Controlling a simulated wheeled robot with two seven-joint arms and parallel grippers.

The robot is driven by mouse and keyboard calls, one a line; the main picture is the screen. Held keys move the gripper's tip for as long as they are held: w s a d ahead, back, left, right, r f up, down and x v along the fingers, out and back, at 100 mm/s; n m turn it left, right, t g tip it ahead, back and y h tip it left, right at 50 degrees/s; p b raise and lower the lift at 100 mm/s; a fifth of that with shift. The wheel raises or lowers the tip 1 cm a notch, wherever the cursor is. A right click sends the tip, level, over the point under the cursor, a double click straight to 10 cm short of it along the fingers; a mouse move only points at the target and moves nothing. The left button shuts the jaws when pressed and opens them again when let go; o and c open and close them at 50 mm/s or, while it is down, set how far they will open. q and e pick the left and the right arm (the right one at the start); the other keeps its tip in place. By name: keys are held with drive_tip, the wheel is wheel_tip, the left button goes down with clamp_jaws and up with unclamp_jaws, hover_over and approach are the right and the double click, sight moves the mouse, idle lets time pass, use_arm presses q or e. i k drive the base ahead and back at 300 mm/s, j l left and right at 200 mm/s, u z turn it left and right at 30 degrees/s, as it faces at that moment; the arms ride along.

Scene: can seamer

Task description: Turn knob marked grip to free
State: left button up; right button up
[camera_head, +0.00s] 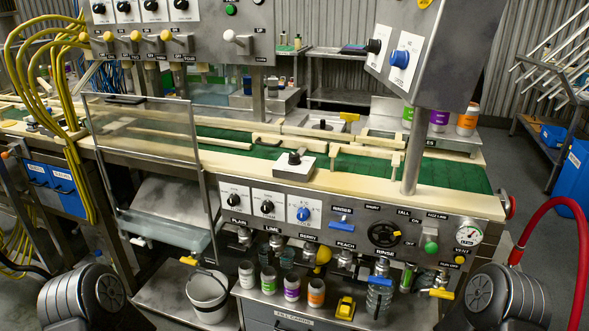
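No label reading "grip" can be made out, so I cannot tell which knob it is. On the grey box at the upper right are a black knob (374,46) and a blue knob (400,58) on white plates. A small box with a black knob (295,158) sits on the conveyor's front rail. The front panel has black knobs over "plain" (235,199) and "lime" (267,207), and a blue knob over "berry" (303,214). Several black knobs (124,6) line the upper left panel. Dark rounded parts of my arms show at both lower corners; neither gripper is visible.
A green conveyor (350,166) runs across the middle. A post (413,150) carries the upper right box. A clear guard (140,130) stands at left. Cups (291,287) and a white bucket (207,290) stand below. A red hose (545,205) arches at right.

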sight(293, 157)
drive_tip(key=i+j+z, duration=0.1)
drive_tip(key=z, duration=0.35)
drive_tip(key=j+z, duration=0.15)
drive_tip(key=z, duration=0.3)
drive_tip(key=i+j+z, duration=0.1)
drive_tip(key=z, duration=0.35)
drive_tip(key=j+z, duration=0.25)
drive_tip(key=j, duration=0.6)
drive_tip(key=j+z, duration=0.25)
drive_tip(key=j, duration=0.6)
